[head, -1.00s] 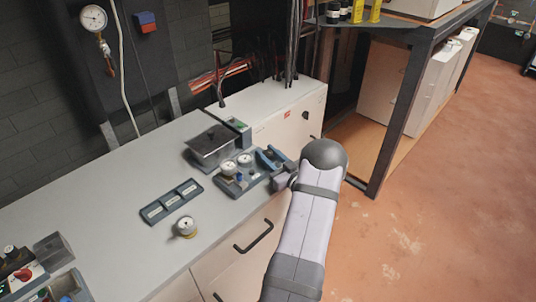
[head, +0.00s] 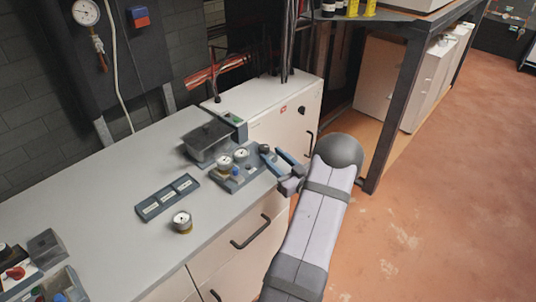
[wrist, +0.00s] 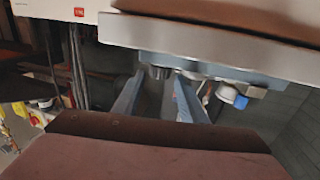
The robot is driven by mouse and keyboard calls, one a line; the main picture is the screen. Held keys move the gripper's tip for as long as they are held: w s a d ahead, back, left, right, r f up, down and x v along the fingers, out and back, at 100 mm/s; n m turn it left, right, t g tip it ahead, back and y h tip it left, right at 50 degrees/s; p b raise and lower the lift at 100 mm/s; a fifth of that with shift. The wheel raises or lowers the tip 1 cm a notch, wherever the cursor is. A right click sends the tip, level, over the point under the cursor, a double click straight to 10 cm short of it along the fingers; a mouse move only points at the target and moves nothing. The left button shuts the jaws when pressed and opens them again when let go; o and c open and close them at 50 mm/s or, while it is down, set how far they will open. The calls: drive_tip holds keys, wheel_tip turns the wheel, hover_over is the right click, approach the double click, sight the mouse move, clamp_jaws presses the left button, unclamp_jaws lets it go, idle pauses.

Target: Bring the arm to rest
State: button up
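My arm reaches up from the bottom of the head view, with its rounded dark joint beyond the counter's front edge. My gripper (head: 276,158) points left toward the counter, close to the right end of a blue-grey tray (head: 247,181) with gauges in it. In the wrist view my gripper (wrist: 157,82) shows two blue-grey fingers standing apart, with nothing seen held between them. The tray's edge (wrist: 215,68) lies just past the fingertips there. Whether the fingers touch the tray cannot be told.
The grey counter (head: 110,182) holds a loose gauge (head: 182,222), a three-part labelled tray (head: 168,198), a dark lidded box (head: 208,142) and equipment at bottom left. A white cabinet (head: 285,125) stands behind. A dark-framed shelf (head: 395,110) is at right. Open floor (head: 430,220) lies right.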

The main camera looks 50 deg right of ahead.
drive_tip(key=shift+s+a, duration=0.2)
drive_tip(key=shift+s, duration=0.65)
